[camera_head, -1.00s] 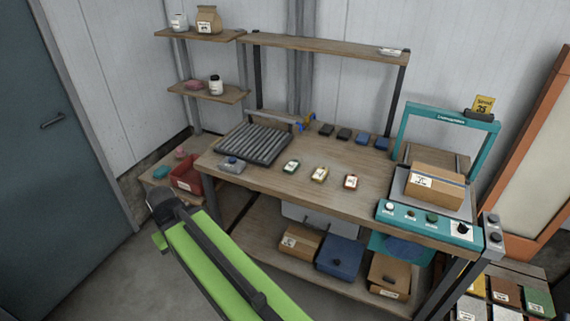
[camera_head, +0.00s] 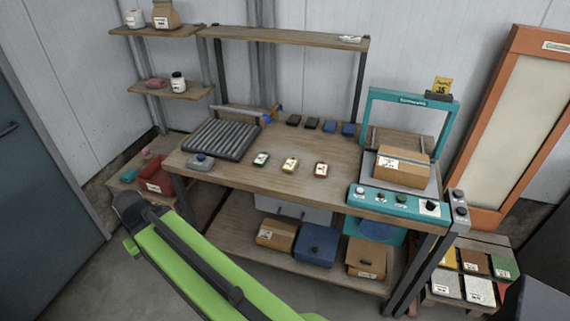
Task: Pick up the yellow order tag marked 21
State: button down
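A yellow tag (camera_head: 290,165) with a white label lies flat on the wooden workbench (camera_head: 235,179). It is between a green tag (camera_head: 261,159) on its left and a red tag (camera_head: 321,169) on its right, with bare wood between them. The print on its label is too small to read. My green arm reaches in from the bottom, left of and in front of the bench, apart from the tags. My gripper cannot be made out; only arm links show.
A roller tray (camera_head: 221,140) stands at the bench's left. A teal machine (camera_head: 400,205) with a cardboard box (camera_head: 403,170) stands at its right. Dark and blue blocks (camera_head: 329,126) lie behind the tags. Another yellow card (camera_head: 442,86) stands on the machine's frame.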

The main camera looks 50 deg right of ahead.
aim_at(290, 164)
jog(key=z, duration=1.55)
jog(key=k, duration=0.7)
jog(key=u, duration=0.05)
jog(key=i, duration=0.7)
jog(key=u, duration=0.1)
